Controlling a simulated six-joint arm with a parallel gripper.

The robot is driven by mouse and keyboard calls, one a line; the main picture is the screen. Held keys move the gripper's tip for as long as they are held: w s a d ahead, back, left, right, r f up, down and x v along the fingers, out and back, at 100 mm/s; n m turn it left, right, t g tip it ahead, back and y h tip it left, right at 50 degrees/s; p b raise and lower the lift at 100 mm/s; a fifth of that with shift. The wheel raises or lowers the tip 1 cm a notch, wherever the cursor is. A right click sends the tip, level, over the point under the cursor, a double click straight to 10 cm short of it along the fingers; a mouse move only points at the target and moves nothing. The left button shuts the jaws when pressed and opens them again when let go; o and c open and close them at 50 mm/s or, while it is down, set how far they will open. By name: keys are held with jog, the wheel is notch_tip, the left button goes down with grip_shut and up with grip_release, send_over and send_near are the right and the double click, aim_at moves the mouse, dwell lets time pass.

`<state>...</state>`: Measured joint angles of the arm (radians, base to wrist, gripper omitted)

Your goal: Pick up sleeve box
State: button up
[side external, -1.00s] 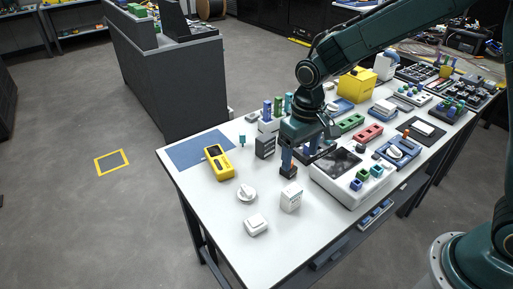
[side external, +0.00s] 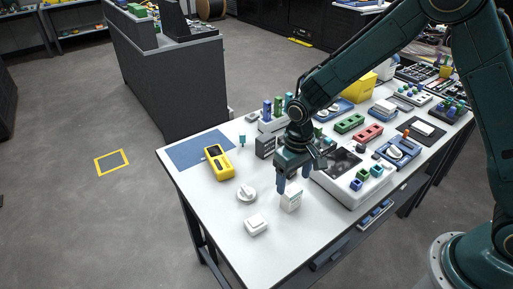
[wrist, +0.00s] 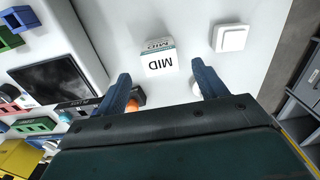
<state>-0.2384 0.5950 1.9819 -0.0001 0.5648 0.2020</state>
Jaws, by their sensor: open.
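A small white box (side external: 291,199) stands upright near the front edge of the white table. In the wrist view my gripper (wrist: 161,72) is open and empty, and the box appears ahead, between the two spread fingertips. I see no contact. The fingers partly cover the box's far side in the side view.
A white square piece (side external: 256,225) and a round white dial piece (side external: 246,194) lie nearby. A white machine with a dark screen (side external: 345,162) stands to the right. The front corner of the table is clear.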

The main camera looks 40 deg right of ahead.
aim_at(292, 189)
jog(key=shift+f, duration=0.95)
jog(key=shift+f, duration=0.1)
jog(key=shift+f, duration=2.45)
jog(key=c, duration=1.1)
jog(key=shift+r, duration=0.1)
notch_tip(292, 189, up, 20)
jog(key=shift+f, duration=0.1)
